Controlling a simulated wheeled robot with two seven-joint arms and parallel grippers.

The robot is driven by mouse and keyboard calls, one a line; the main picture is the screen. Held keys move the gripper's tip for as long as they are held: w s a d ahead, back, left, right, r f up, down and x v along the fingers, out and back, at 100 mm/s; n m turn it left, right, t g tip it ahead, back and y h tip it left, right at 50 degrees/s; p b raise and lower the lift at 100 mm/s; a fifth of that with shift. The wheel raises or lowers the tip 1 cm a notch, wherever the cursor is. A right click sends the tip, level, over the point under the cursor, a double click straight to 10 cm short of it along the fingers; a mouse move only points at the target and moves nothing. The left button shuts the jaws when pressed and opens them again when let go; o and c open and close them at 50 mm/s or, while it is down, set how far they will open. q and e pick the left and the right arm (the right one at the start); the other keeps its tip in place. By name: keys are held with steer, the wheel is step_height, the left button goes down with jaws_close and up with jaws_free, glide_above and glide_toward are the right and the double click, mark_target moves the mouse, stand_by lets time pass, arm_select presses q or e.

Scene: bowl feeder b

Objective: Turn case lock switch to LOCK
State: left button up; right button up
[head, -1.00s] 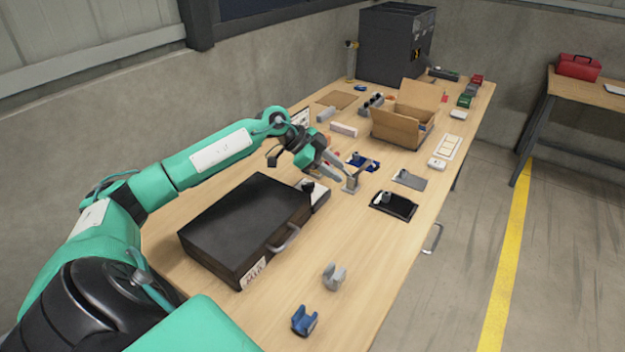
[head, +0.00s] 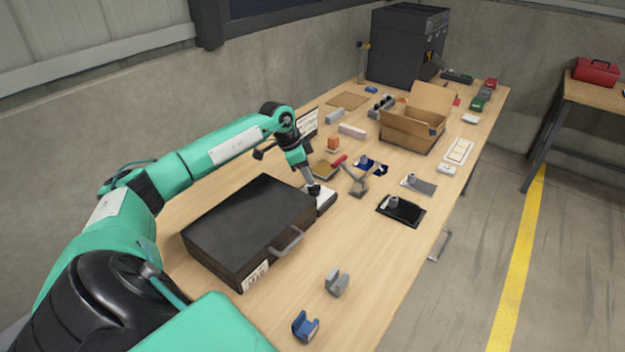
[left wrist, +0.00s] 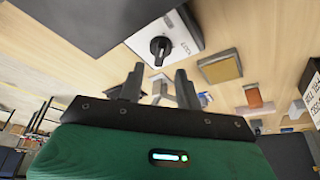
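The case lock switch is a black rotary knob on a white box (head: 325,203), beside the black case (head: 245,225). In the left wrist view the knob (left wrist: 160,47) sits on the white plate (left wrist: 182,28), with small lettering to its right. The knob's exact setting is too small to read surely. My left gripper (head: 311,184) points down at the knob in the head view. In the left wrist view its fingers (left wrist: 161,77) are apart with nothing between them, and the knob lies just beyond the tips. Contact with the knob cannot be told. My right gripper is not in view.
A red-handled clamp (head: 356,180) stands right of the switch, and a black tray (head: 408,213) lies farther right. Grey (head: 336,281) and blue (head: 305,326) holders are in front. An open cardboard box (head: 408,126) is behind. The table's front middle is mostly clear.

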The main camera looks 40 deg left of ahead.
mark_target(315, 186)
arm_select(q)
steer(key=shift+x, duration=2.1)
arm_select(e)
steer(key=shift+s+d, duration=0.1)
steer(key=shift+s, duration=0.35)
arm_select(q)
jaws_close()
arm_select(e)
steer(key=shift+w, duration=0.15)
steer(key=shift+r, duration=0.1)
